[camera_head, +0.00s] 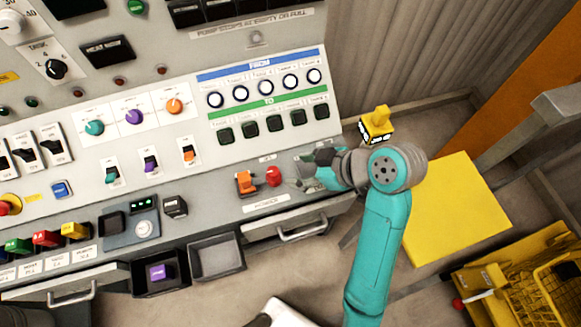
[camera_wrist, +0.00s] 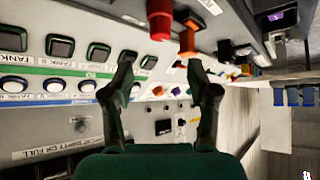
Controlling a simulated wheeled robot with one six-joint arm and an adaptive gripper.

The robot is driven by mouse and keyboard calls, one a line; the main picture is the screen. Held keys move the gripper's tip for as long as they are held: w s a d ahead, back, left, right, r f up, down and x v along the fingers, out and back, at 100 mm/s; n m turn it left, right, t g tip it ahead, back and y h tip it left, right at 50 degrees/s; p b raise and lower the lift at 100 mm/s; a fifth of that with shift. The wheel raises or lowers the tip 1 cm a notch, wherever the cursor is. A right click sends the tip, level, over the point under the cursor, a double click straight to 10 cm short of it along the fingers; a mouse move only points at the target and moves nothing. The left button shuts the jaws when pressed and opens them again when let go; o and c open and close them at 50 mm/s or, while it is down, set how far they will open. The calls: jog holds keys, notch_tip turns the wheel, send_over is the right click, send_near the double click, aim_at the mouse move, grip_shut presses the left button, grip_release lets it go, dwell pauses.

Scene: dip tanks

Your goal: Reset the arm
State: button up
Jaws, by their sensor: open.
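My gripper (camera_head: 312,166) is at the right end of the grey control panel (camera_head: 205,150) in the head view, just right of a red knob (camera_head: 273,176) and an orange switch (camera_head: 246,183). In the wrist view my gripper (camera_wrist: 163,78) has its two dark fingers spread apart, with nothing between them. The red knob (camera_wrist: 160,20) and the orange switch (camera_wrist: 188,38) show above the fingers there. My teal arm reaches up from the bottom of the head view and hides part of the panel's right edge.
Rows of FROM buttons (camera_head: 265,88) and TO buttons (camera_head: 274,123) sit above my gripper. Below are a drawer handle (camera_head: 303,230), an empty grey tray (camera_head: 215,257) and a tray with a purple block (camera_head: 158,272). A yellow plate (camera_head: 446,205) and yellow crate (camera_head: 545,290) lie right.

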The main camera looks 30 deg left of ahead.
jog(key=shift+d+r, duration=0.3)
jog(key=shift+d, duration=0.05)
dwell(0.4)
jog(key=s+d+f+m+t, duration=0.1)
jog(key=d+f+m+t, duration=0.4)
jog(key=d+f+m, duration=0.5)
jog(key=s+d+f+m+t+h, duration=0.3)
jog(key=s+d+f+m+t, duration=0.15)
jog(key=d, duration=0.55)
jog(key=s+d+r+m+t+h, duration=0.2)
jog(key=s+d+r, duration=0.3)
jog(key=s, duration=0.4)
jog(key=s+d+r+m+t+h, duration=0.2)
jog(key=s+d+r+t+h, duration=0.2)
jog(key=s+d, duration=0.3)
jog(key=v, duration=0.2)
jog(key=shift+s+r, duration=0.25)
jog(key=shift+s, duration=0.1)
jog(key=shift+s+d+r+m, duration=0.1)
jog(key=shift+s+r+m, duration=0.2)
jog(key=shift+r, duration=0.1)
jog(key=shift+c, duration=0.2)
